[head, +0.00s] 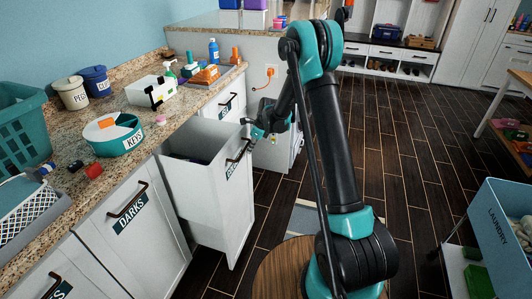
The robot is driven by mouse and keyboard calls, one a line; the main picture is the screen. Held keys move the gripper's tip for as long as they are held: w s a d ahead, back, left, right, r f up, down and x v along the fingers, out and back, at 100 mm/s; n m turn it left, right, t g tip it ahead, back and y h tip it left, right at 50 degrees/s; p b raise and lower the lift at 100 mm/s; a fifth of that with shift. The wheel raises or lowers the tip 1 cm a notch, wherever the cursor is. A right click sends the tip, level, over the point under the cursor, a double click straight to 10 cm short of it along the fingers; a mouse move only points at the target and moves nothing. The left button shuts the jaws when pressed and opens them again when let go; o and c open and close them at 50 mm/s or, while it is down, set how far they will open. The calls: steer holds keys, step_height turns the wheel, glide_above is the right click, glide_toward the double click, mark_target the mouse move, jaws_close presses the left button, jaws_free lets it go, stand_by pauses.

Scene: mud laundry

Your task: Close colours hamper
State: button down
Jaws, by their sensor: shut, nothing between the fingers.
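A white pull-out hamper (208,200) stands well out from the counter front, its open top showing a dark inside with something in it. A dark handle (238,152) and a dark label are on its front face. The label is seen too steeply to read, so I cannot confirm it is the colours one. My gripper (247,122) is shut and empty at the upper far corner of this front, close to the handle. I cannot tell whether it touches the front.
A closed DARKS front (132,220) is to the left, and another closed labelled front (226,103) is beyond. The granite counter (130,145) holds a KEYS bowl (120,134), canisters and bottles. A blue laundry cart (498,225) stands at right. The dark floor between is mostly clear.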

mark_target(212, 141)
steer(key=w+a, duration=0.2)
steer(key=a, duration=0.4)
steer(key=w+a, duration=0.2)
steer(key=a, duration=0.4)
steer(key=w+a, duration=0.3)
steer(key=a, duration=0.4)
steer(key=shift+d, duration=0.1)
